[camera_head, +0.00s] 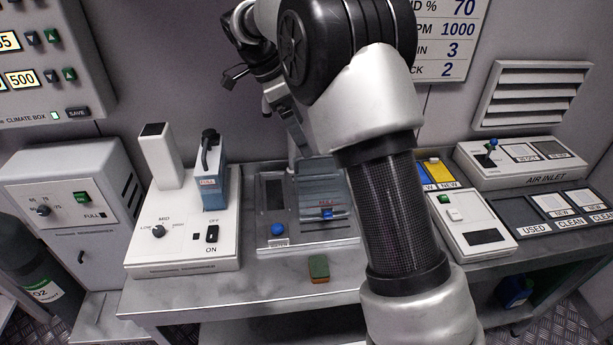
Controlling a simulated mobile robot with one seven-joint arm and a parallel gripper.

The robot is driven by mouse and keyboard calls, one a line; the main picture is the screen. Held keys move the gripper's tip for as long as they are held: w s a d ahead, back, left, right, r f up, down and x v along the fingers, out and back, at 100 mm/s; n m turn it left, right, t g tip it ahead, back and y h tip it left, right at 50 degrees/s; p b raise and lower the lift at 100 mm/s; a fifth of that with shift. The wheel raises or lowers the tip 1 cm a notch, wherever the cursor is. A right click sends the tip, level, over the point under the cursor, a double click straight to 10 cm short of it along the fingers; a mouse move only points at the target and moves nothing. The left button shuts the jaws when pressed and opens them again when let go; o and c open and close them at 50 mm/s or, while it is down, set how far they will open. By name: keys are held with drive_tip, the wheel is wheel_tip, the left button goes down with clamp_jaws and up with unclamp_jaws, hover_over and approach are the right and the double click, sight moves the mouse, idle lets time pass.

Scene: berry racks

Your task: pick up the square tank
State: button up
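A blue, square-sided tank (212,188) with a dark handle or spout on top stands upright on a white unit (150,255) left of centre. A second blue container (515,291) sits low on the right, under the bench, mostly in shadow.
A white square column (161,157) stands close left of the tank. A grey device (275,240) is to its right, and a green-and-orange block (318,268) lies on the bench front. Panels labelled AIR INLET (535,165) are at right. My arm crosses the middle.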

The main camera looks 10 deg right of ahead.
sight(322, 178)
drive_tip(key=shift+w+f, duration=0.15)
drive_tip(key=shift+f, duration=0.3)
drive_tip(key=b+x, duration=0.1)
drive_tip(key=x, duration=0.9)
drive_tip(key=shift+d+f, duration=0.2)
drive_tip(key=shift+f, duration=0.15)
drive_tip(key=shift+x, duration=3)
drive_tip(key=shift+w+a+f, duration=0.1)
drive_tip(key=shift+a, duration=0.05)
drive_tip(key=shift+c, duration=0.3)
